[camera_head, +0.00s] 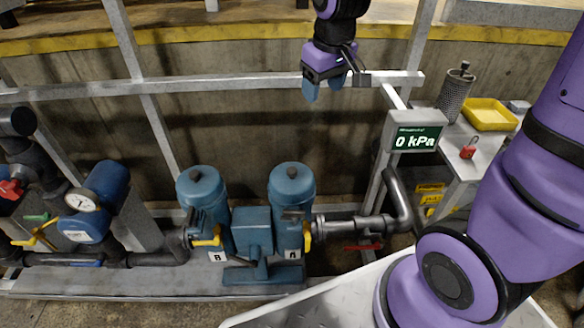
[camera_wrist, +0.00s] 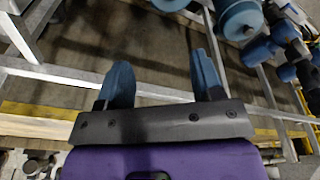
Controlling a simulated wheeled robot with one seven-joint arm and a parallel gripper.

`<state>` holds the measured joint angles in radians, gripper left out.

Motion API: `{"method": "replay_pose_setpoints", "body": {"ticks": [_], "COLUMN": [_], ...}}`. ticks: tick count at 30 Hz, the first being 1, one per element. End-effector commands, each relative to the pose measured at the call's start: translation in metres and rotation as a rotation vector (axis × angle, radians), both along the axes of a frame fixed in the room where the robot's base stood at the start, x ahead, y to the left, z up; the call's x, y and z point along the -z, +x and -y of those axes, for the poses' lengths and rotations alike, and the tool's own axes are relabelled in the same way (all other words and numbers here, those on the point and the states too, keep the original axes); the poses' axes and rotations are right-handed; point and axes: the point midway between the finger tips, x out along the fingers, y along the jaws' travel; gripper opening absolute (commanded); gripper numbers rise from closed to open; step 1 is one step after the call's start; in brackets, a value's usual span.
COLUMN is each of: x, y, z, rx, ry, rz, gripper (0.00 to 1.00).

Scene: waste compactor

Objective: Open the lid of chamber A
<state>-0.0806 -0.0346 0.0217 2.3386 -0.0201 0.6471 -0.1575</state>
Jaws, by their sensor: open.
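The lid sits closed on the chamber. A label "A" is on the plate below it. Chamber B (camera_head: 203,200), of the same shape, stands to its left. My gripper (camera_head: 325,88) is open and empty, up near the horizontal rail, above and to the right of chamber A in the head view. In the wrist view its two blue fingers (camera_wrist: 160,80) are spread apart with nothing between them. A blue cylinder shows at the top right there; I cannot tell which chamber it is.
A grey metal rail (camera_head: 220,85) runs across behind the chambers. A display (camera_head: 413,137) reads 0 kPa. A side table holds a yellow tray (camera_head: 488,114), a red padlock (camera_head: 468,150) and a mesh cylinder (camera_head: 454,95). Yellow valve handles (camera_head: 308,238) sit beside the chambers. A gauge (camera_head: 83,201) is at left.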

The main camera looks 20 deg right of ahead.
Motion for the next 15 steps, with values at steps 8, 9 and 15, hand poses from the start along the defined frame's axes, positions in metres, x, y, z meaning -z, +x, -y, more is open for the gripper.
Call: {"method": "replay_pose_setpoints", "body": {"ticks": [8,9,15], "x": [0.079,0.092,0.148], "y": [0.045,0.05,0.068], "z": [-0.019,-0.021,-0.033], "rx": [-0.092,-0.104,-0.162], "ry": [-0.016,-0.017,-0.024], "rz": [-0.096,-0.108,-0.161], "gripper": [0.61,0.61,0.61]}}
